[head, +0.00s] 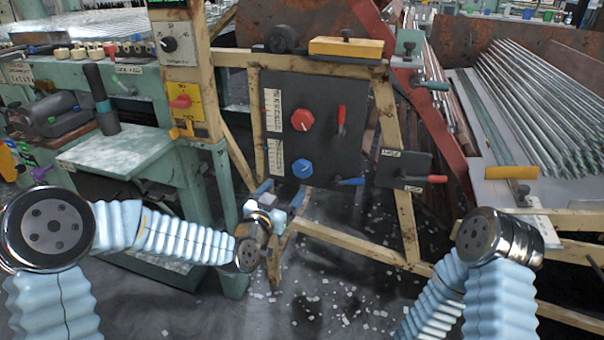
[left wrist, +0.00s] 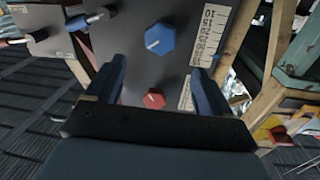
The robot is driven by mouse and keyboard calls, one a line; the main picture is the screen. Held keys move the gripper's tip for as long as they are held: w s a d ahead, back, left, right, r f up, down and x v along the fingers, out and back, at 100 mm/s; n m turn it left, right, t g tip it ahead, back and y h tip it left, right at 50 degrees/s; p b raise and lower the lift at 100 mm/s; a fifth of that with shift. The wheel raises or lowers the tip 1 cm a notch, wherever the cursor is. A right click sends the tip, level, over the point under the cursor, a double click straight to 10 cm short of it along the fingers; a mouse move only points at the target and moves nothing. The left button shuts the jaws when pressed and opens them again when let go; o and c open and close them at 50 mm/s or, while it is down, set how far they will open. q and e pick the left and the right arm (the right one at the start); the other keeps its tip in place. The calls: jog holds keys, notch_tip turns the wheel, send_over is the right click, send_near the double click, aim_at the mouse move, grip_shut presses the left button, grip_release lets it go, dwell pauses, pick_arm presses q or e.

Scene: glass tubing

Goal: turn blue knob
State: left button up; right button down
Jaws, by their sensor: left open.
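The blue knob (head: 302,168) is a faceted dial with a white pointer line, low on a dark upright panel (head: 345,140). In the left wrist view the blue knob (left wrist: 160,40) shows past the fingertips, roughly in line with the gap between them. My left gripper (head: 278,198) is open and empty, just below and in front of the blue knob. Its two dark blue fingers (left wrist: 157,66) stand wide apart in the left wrist view and do not appear to touch the knob. My right gripper is out of view; only part of my right arm shows.
A red knob (head: 302,120) sits above the blue one, with printed scales (head: 274,158) beside them. A red-handled lever (head: 341,120) and a blue-handled lever (head: 349,182) project to the right. Wooden posts (head: 390,110) frame the panel. A green machine (head: 120,150) stands left.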

aim_at(303, 171)
pick_arm(q)
jog(key=p+x, duration=0.1)
jog(key=x, duration=0.9)
jog(key=shift+w+d, duration=0.1)
jog(key=shift+w, duration=0.1)
jog(key=c, duration=1.1)
jog(key=shift+o, duration=0.2)
jog(key=shift+d+f+m+b, duration=0.1)
jog(key=shift+f+m+b, duration=0.1)
jog(key=shift+m+b, duration=1.5)
jog(key=m+b, duration=0.3)
jog(key=m, duration=0.1)
jog(key=shift+s, duration=0.1)
jog(key=m+b, duration=0.1)
jog(key=m, duration=0.2)
jog(key=m+y+b, duration=0.1)
jog(key=m, duration=0.2)
jog(key=shift+d+g+b, duration=0.15)
jog(key=shift+g+b, duration=0.15)
jog(key=shift+b, duration=0.1)
jog(key=m+y+b, duration=0.1)
jog(key=m+b, duration=0.1)
jog(key=m, duration=0.3)
